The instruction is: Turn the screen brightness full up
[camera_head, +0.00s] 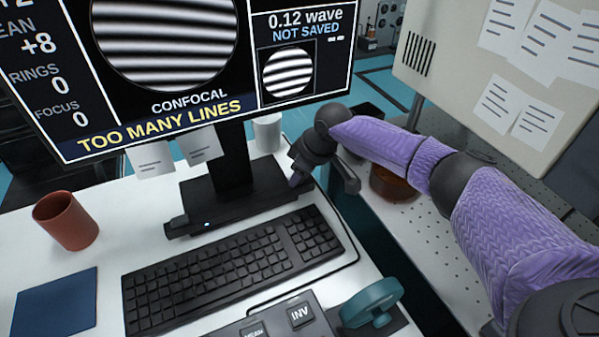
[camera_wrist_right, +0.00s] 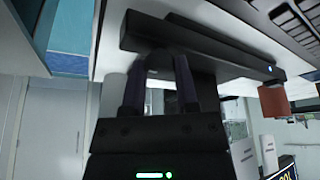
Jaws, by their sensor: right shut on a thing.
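The screen (camera_head: 200,60) is lit, with striped discs and the words "TOO MANY LINES". Below it, a long black bar (camera_head: 225,217) with a small blue light lies in front of the stand; the bar also shows in the right wrist view (camera_wrist_right: 215,55). My right gripper (camera_head: 299,178) is at the bar's right end. In the right wrist view its two fingers (camera_wrist_right: 160,68) are shut on a small dark knob at that end. The fingers mostly hide the knob, so its turn cannot be read. My left gripper is not in view.
A black keyboard (camera_head: 230,268) lies in front of the bar. A red-brown mug (camera_head: 66,220) and a blue mat (camera_head: 55,303) are at left. A teal knob (camera_head: 371,303) is at the front. A white cup (camera_head: 267,134) stands behind the stand. A brown bowl (camera_head: 392,184) is beyond my right arm.

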